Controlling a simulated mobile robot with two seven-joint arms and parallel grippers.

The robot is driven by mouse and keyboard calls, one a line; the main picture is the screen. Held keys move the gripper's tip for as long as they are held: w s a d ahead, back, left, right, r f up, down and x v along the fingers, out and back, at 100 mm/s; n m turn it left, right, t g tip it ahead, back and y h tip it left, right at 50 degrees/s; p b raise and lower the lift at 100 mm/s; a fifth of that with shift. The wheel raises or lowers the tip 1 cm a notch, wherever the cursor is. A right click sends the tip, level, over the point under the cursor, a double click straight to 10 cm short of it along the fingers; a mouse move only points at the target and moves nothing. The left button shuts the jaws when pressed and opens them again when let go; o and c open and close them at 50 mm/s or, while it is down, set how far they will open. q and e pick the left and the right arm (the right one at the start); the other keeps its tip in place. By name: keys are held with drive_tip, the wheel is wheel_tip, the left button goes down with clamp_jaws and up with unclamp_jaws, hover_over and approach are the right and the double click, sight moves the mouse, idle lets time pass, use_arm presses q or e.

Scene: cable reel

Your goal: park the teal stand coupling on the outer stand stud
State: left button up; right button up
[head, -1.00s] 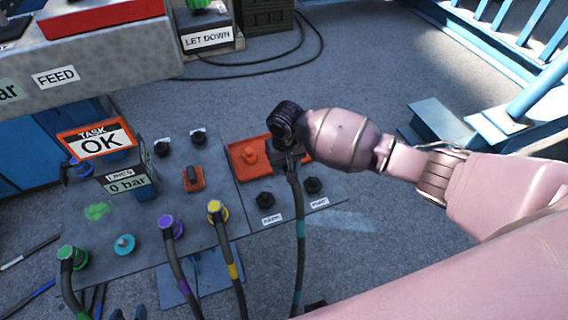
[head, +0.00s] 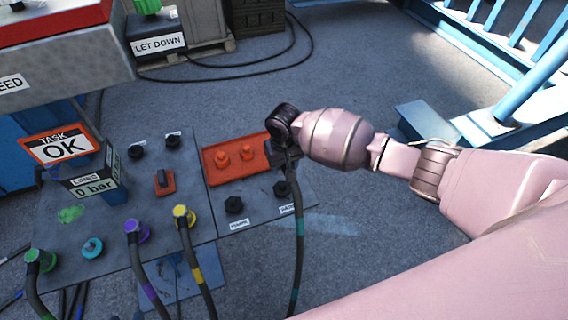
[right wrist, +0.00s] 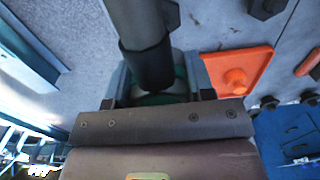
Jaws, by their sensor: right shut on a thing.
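My right gripper (head: 284,154) is shut on the teal stand coupling, at the end of a black hose (head: 299,245) with teal bands. In the head view the gripper and wrist largely hide the coupling. In the right wrist view the coupling (right wrist: 150,65) is between the fingers, with a green-teal ring at its lower end. The orange stand tray (head: 215,178) carries two orange studs, a left stud (head: 222,160) and a right stud (head: 246,153). The gripper is at the tray's right edge, with the coupling apart from both studs. My left gripper is not in view.
The grey panel (head: 120,205) holds hoses with a green (head: 40,260), a purple (head: 137,231) and a yellow coupling (head: 184,215), plus a teal cap (head: 92,248).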

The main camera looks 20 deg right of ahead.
sight(283, 185)
drive_tip(key=shift+w+a+f+b, duration=0.1)
drive_tip(key=shift+a+f+b, duration=0.1)
drive_tip(key=shift+f+b, duration=0.2)
wheel_tip(283, 185, down, 3)
drive_tip(key=shift+f+b, duration=0.15)
drive_tip(key=shift+b, duration=1)
wheel_tip(283, 185, down, 3)
drive_tip(key=shift+d+f+b, duration=0.1)
drive_tip(key=shift+b, duration=1.05)
drive_tip(key=shift+f, duration=0.4)
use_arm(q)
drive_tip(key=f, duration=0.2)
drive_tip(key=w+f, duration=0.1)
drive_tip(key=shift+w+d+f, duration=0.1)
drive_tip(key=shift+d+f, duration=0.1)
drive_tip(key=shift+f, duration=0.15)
use_arm(e)
drive_tip(key=shift+f, duration=0.3)
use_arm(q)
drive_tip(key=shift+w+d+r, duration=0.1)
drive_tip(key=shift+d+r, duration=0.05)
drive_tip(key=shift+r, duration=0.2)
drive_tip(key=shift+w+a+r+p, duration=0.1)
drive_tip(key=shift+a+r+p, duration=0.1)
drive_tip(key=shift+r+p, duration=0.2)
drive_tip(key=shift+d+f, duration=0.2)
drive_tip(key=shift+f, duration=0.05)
use_arm(e)
drive_tip(key=shift+f, duration=0.45)
